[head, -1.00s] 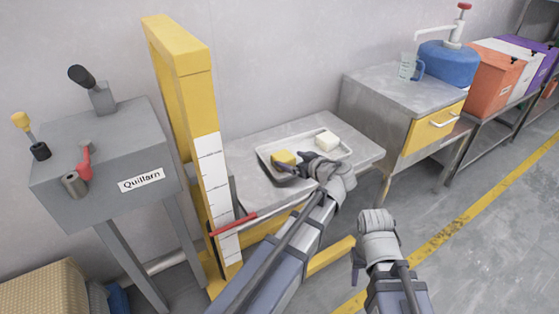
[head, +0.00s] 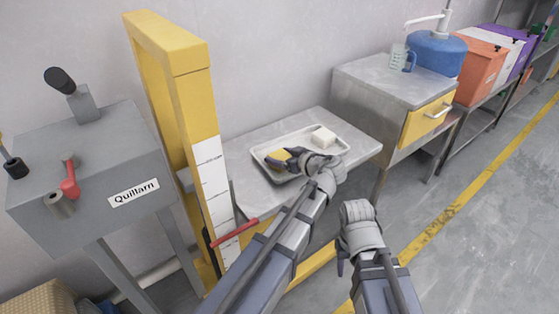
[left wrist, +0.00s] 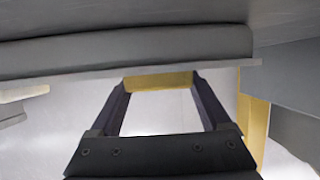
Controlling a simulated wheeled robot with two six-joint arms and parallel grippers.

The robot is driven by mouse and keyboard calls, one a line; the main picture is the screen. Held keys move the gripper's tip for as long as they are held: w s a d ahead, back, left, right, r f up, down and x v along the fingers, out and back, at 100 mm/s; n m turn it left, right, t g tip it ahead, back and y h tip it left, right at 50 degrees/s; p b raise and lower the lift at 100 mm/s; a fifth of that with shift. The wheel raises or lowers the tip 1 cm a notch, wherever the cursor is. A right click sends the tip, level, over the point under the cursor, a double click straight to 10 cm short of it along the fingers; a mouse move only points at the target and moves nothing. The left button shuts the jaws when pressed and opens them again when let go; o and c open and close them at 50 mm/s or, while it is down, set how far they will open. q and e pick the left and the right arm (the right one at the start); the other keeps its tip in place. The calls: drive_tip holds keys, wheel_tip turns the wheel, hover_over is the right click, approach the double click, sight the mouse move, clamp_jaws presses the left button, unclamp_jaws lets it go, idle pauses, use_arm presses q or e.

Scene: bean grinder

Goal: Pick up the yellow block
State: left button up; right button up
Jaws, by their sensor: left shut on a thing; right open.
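The yellow block (head: 278,154) is at the left part of the grey metal tray (head: 338,152) in the head view. My left gripper (head: 282,160) is shut on it, with dark fingers at its near side. In the left wrist view the yellow block (left wrist: 160,81) spans the gap between the two dark fingertips. I cannot tell whether the block touches the tray or is slightly above it. My right gripper (head: 342,258) hangs low over the floor, right of the left arm, open and apart from everything.
A white block (head: 323,136) lies at the tray's right end. The yellow post (head: 172,90) with a white scale and a red pointer (head: 234,233) stands close left of my left arm. A grey cabinet (head: 395,85) with a yellow drawer stands right. The right floor is clear.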

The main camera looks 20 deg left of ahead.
sight(281, 156)
use_arm(q)
drive_tip(key=c, duration=0.9)
drive_tip(key=shift+r, duration=0.2)
wheel_tip(281, 156, up, 10)
drive_tip(key=p, duration=1)
drive_tip(key=shift+f, duration=0.15)
